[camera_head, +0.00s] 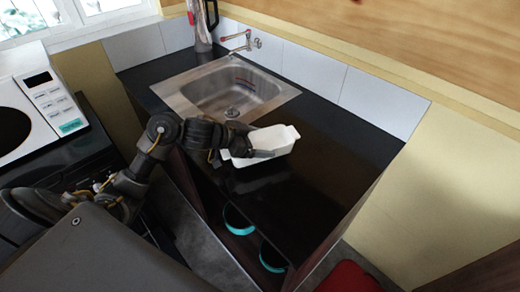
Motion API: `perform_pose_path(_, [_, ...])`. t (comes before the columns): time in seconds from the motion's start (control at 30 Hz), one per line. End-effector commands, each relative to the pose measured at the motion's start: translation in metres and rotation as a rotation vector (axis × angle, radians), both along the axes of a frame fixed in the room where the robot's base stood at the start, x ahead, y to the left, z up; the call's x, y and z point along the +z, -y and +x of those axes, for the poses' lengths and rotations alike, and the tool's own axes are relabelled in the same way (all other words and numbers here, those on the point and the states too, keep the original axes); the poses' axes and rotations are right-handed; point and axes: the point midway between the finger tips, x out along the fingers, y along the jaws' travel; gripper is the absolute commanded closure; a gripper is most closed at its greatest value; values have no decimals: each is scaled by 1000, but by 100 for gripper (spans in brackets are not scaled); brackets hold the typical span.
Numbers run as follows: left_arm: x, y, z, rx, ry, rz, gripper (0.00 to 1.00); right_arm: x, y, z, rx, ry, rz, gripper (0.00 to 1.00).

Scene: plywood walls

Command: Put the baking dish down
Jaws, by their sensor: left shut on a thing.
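The white baking dish (276,139) is at the black countertop, to the right of and in front of the sink. My left arm comes in from the left, and my left gripper (262,153) is shut on the dish at its near left side. The dish looks roughly level and close over the counter; I cannot tell whether it touches the surface. My right gripper is not in the view.
The black countertop (345,150) is clear to the right of the dish. A metal sink (212,88) with a tap (240,42) lies behind it. A blender-like jug (200,25) stands at the back. A white microwave (30,105) is at left. Teal-rimmed pans (272,257) sit below the counter.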

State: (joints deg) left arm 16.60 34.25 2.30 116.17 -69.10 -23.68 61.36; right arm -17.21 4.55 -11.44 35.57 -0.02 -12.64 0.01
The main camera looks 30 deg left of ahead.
Motion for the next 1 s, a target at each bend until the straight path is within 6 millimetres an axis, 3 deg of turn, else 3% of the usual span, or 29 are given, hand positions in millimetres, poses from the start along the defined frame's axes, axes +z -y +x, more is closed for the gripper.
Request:
perform_pose_path(0.33, [-33, 0, 5, 2, -1, -4, 52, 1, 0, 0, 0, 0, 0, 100])
perform_pose_path(0.77, [-40, -1, 5, 1, 1, -1, 52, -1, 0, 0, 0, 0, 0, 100])
perform_pose_path(0.8, [-41, 0, 5, 0, -1, 0, 13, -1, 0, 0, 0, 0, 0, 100])
perform_pose_path(0.9, [-41, -1, 5, 0, -1, 0, 0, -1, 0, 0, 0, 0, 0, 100])
perform_pose_path(1.0, [-40, -1, 5, 0, -1, 0, 0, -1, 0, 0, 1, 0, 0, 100])
